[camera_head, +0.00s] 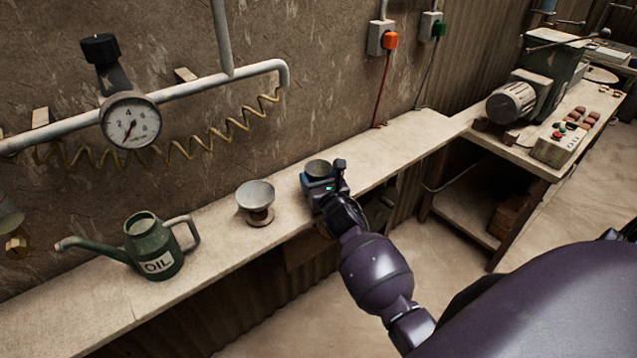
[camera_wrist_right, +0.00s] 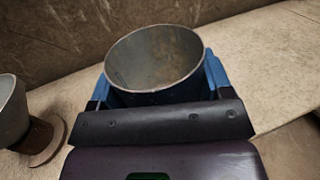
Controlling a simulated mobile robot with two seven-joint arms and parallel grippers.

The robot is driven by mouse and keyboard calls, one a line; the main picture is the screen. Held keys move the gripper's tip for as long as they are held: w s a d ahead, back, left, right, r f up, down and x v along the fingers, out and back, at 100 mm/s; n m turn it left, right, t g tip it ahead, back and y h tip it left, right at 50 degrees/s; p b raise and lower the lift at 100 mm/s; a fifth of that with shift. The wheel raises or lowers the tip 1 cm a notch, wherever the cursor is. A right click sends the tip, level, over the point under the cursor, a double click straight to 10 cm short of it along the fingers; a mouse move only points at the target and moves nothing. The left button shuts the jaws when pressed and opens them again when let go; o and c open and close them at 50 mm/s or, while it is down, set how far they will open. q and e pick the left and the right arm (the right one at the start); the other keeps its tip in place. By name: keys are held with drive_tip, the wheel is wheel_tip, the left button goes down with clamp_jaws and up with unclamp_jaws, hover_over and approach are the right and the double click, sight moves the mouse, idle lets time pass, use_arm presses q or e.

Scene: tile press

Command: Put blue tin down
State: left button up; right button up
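The blue tin (camera_head: 318,167) is at my right gripper (camera_head: 322,184), over the right part of the narrow shelf (camera_head: 385,146). In the right wrist view the tin (camera_wrist_right: 155,60) is upright and open at the top, with a worn grey inside that looks empty. The blue fingers of my right gripper (camera_wrist_right: 158,92) lie on both sides of it and close around it. The gripper hides the tin's lower part, so I cannot tell if its base touches the shelf. My left gripper is not in view.
A grey bowl on a small rusty stand (camera_head: 257,200) is just left of the tin. A green oil can (camera_head: 150,247) stands further left. The shelf right of the tin is clear. A machine (camera_head: 535,90) stands on the bench at the right.

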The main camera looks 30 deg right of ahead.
drive_tip(key=shift+c, duration=1.1)
drive_tip(key=shift+r, duration=0.5)
wheel_tip(320, 180, up, 19)
drive_tip(key=p, duration=0.4)
